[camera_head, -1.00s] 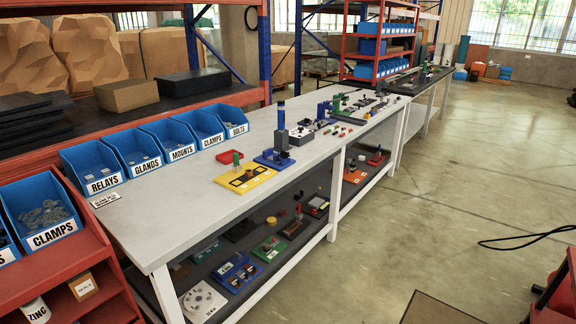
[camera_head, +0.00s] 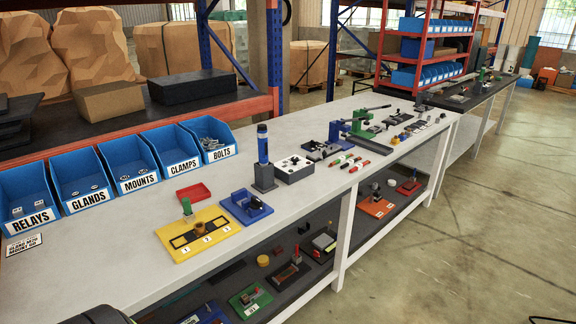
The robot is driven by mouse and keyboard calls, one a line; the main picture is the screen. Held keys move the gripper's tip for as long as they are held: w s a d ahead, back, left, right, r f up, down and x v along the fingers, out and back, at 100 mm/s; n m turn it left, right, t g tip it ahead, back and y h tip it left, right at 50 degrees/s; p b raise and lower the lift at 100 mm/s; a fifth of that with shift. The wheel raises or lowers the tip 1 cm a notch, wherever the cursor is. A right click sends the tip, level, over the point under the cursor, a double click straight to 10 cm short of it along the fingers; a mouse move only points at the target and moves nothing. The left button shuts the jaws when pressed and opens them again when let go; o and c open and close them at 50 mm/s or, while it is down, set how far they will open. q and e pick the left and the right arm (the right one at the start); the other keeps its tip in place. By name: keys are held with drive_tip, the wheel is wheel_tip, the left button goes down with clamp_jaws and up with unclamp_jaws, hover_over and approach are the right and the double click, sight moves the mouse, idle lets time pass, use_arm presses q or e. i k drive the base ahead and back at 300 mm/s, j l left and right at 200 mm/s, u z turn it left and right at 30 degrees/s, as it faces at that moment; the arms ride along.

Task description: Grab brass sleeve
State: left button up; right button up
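I cannot surely tell which thing is the brass sleeve. A small brass-yellow cylinder (camera_head: 262,260) stands on the lower shelf under the bench, beyond the green plate. Another small yellow piece (camera_head: 395,140) is on the bench top, farther back among small parts; its shape is too small to tell. A yellow board (camera_head: 199,234) marked 1, 2, 3 lies near the bench's front edge, with a green-topped peg (camera_head: 187,207) at its back left corner. Neither of my grippers is in view.
Labelled blue bins (camera_head: 135,162) line the back edge of the bench (camera_head: 90,265). A blue tray (camera_head: 246,207), a red tray (camera_head: 193,192) and a blue-topped tower (camera_head: 263,160) stand mid-bench. Open floor (camera_head: 470,235) lies right.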

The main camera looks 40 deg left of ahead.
sight(199, 228)
drive_tip(key=i+u, duration=0.65)
drive_tip(key=u, duration=0.15)
drive_tip(key=i+l+u, duration=0.25)
drive_tip(key=u, duration=0.15)
drive_tip(key=i+l+u, duration=0.4)
drive_tip(key=k+j, duration=0.05)
drive_tip(key=j, duration=0.05)
